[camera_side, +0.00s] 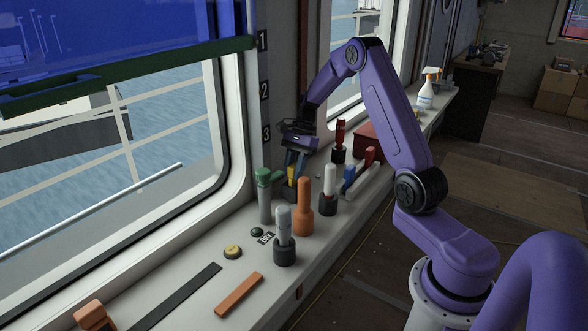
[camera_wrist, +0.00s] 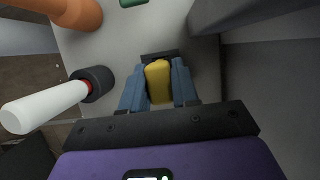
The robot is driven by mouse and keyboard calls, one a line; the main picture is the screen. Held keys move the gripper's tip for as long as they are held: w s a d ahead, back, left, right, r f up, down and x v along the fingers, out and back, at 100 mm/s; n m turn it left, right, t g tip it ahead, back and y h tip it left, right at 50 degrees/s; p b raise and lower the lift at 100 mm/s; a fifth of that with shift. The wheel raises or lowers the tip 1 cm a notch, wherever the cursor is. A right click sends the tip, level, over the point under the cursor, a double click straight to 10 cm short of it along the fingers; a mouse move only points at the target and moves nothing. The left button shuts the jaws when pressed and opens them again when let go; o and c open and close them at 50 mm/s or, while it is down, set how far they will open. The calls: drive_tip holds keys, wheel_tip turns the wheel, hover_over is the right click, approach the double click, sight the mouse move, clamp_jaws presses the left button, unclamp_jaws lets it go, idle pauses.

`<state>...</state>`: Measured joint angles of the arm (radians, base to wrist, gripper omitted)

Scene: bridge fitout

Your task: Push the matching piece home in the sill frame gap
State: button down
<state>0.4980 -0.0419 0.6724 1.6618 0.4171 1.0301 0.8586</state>
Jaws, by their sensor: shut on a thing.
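My gripper (camera_side: 296,165) is low over the white window sill (camera_side: 190,268), pointing down. Its blue fingers are shut on a yellow piece (camera_side: 292,172). In the wrist view the yellow piece (camera_wrist: 158,82) sits between the two fingertips (camera_wrist: 158,90). A dark frame or holder (camera_side: 289,194) is at the lower end of the yellow piece; its dark edge also shows in the wrist view (camera_wrist: 160,56). The fingers and piece hide most of the gap. I cannot tell how deep the piece sits in it.
A white rod in a black cup (camera_side: 328,205) stands to the right. A grey piece in a cup (camera_side: 285,235) is nearer. The window wall is close on the left.

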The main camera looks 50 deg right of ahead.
drive_tip(key=shift+f, duration=0.9)
drive_tip(key=c, duration=0.8)
unclamp_jaws()
drive_tip(key=v, duration=1.7)
drive_tip(key=shift+d+r, duration=0.1)
drive_tip(key=shift+r, duration=0.15)
